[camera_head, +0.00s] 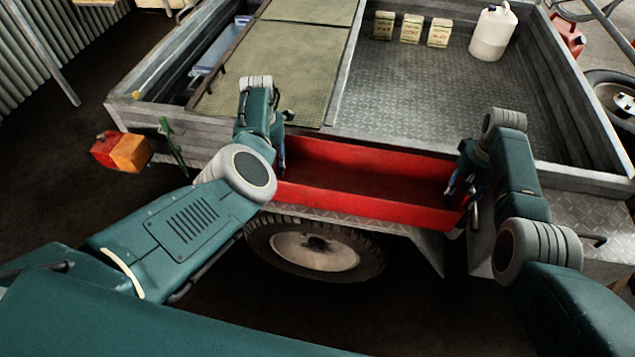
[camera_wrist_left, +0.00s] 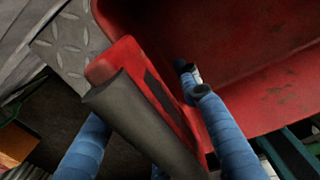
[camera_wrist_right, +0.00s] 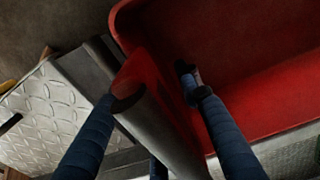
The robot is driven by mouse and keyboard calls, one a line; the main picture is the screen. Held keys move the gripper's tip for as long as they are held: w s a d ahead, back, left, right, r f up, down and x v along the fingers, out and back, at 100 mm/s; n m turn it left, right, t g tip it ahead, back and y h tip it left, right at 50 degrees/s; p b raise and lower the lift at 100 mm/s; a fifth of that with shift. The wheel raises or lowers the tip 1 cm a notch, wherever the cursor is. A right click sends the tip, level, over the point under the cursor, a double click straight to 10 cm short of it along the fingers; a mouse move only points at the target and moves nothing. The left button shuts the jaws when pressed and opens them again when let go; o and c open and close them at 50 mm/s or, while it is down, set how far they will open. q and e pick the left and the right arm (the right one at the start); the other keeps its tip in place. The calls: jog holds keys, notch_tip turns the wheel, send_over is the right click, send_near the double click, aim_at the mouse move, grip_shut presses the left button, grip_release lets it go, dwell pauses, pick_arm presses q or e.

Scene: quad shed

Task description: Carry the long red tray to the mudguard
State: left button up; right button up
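The long red tray (camera_head: 365,205) lies level along the near side of the trailer, above the wheel. The diamond-plate mudguard (camera_head: 345,218) shows as a strip under its front edge. Whether the tray rests on it or hangs just above is unclear. My left gripper (camera_head: 280,155) is at the tray's left end, and my right gripper (camera_head: 459,190) is at its right end. Each wrist view shows blue fingers either side of a dark handle, the left handle (camera_wrist_left: 140,120) and the right handle (camera_wrist_right: 155,125). The handles hide part of the fingers, so contact is unclear.
The trailer bed (camera_head: 420,95) behind holds small boxes (camera_head: 411,28) and a white jug (camera_head: 493,32). An orange-red lamp (camera_head: 122,151) sticks out at the left. The wheel (camera_head: 315,249) is below the tray. Dark floor is open in front.

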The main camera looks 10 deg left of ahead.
pick_arm(q)
jog(key=shift+d, duration=0.1)
jog(key=shift+r, duration=0.2)
pick_arm(e)
notch_tip(320, 180, up, 12)
jog(key=shift+a, duration=0.1)
pick_arm(q)
notch_tip(320, 180, up, 12)
jog(key=shift+f, duration=0.25)
jog(key=shift+r, duration=0.1)
